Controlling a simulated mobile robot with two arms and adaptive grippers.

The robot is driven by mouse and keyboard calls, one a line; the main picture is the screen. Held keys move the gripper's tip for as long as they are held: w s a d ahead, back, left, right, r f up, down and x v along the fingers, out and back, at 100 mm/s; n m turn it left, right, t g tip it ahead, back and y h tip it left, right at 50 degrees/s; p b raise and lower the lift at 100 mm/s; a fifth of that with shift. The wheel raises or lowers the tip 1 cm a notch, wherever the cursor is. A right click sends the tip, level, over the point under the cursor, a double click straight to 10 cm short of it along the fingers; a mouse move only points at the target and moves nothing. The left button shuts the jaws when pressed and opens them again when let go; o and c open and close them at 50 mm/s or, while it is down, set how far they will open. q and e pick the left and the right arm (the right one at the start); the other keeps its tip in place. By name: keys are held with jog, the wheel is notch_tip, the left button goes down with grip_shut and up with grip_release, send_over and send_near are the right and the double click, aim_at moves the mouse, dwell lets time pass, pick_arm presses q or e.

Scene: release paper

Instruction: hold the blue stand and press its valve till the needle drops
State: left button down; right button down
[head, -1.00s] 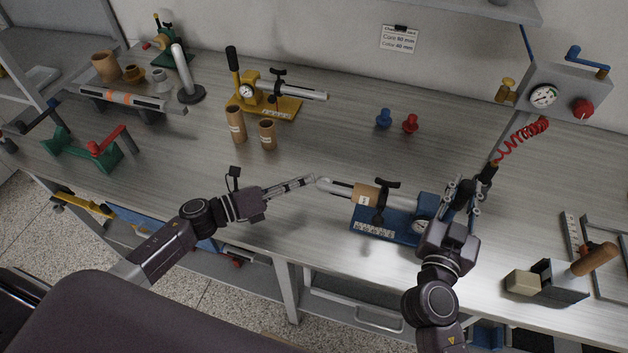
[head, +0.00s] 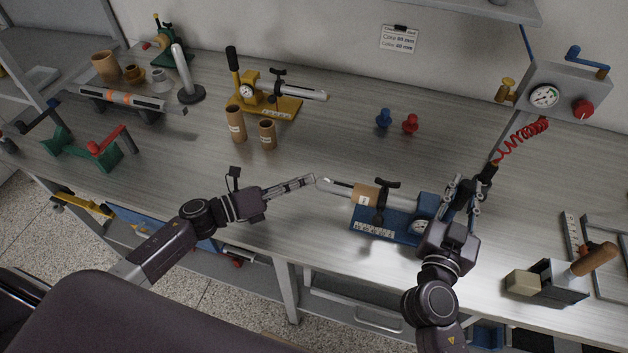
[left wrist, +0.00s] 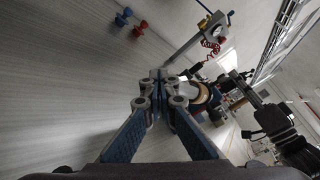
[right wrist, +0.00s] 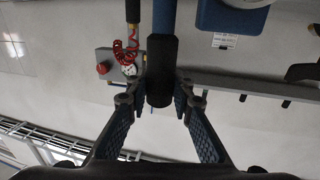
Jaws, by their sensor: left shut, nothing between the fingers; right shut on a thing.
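The blue stand (head: 393,226) lies near the front edge of the bench, carrying a gauge (head: 420,227), a black T-shaped knob (head: 381,190) and a pale rod with a tan paper roll (head: 366,194) on it. Its needle is too small to read, and I cannot pick out its valve. My right gripper (head: 466,190) is shut on the black grip (right wrist: 161,70) of a blue lever, clear in the right wrist view. My left gripper (head: 312,179) is shut and empty beside the rod's free left end; whether it touches is unclear. The left wrist view shows its fingers together (left wrist: 160,78).
A yellow stand (head: 280,104) and cardboard tubes (head: 236,124) stand behind. A grey gauge panel (head: 562,92) with a red coiled hose (head: 522,138) is at right. The middle of the bench is clear.

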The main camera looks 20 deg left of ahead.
pick_arm(q)
jog(key=shift+s+d, duration=0.1)
jog(key=shift+d, duration=0.05)
pick_arm(e)
jog(key=shift+a, duration=0.2)
pick_arm(q)
jog(key=shift+a, duration=0.95)
pick_arm(e)
jog(key=shift+d, duration=0.1)
pick_arm(q)
jog(key=shift+a, duration=0.1)
jog(key=shift+a, duration=2.5)
pick_arm(e)
jog(key=shift+d, duration=0.1)
